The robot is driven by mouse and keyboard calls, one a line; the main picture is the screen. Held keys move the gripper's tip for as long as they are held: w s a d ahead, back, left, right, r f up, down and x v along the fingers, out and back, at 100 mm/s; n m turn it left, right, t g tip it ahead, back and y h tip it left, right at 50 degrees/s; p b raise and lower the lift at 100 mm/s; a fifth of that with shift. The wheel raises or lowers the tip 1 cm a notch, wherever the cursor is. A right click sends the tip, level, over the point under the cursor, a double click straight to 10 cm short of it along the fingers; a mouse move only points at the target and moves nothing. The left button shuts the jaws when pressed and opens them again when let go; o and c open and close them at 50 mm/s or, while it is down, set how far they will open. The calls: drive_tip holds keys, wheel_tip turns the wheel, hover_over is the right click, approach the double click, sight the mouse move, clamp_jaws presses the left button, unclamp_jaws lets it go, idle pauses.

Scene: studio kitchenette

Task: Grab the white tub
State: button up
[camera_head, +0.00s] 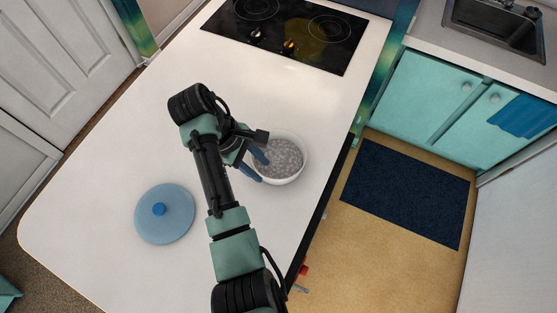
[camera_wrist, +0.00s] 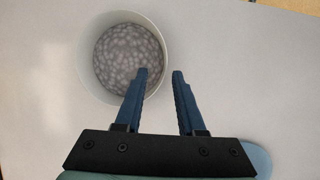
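The white tub (camera_head: 281,181) stands upright on the white counter, with no lid on it and a grey speckled surface inside. In the wrist view, the tub (camera_wrist: 85,62) is at the upper left. My gripper (camera_head: 262,169) is at the tub's near left side in the head view. In the wrist view, my gripper (camera_wrist: 160,72) is open, with its blue fingers apart. The left fingertip overlaps the tub's opening, and the right one lies just outside the rim. Nothing is held. I cannot tell how far the fingertips are above the rim.
A round blue lid (camera_head: 180,228) with a darker blue knob lies on the counter at the left. A black cooktop (camera_head: 290,30) is at the back. The counter's right edge is close to the tub. A dark blue mat (camera_head: 405,195) lies on the floor beyond it.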

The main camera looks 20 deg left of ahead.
sight(267, 177)
drive_tip(key=x, duration=0.2)
drive_tip(key=p+x, duration=0.1)
drive_tip(key=shift+s+d+f, duration=0.25)
drive_tip(key=shift+s+d, duration=0.05)
drive_tip(key=shift+d, duration=0.1)
drive_tip(key=shift+d+f, duration=0.1)
drive_tip(key=shift+f, duration=0.3)
clamp_jaws()
drive_tip(key=shift+w, duration=0.1)
idle(0.6)
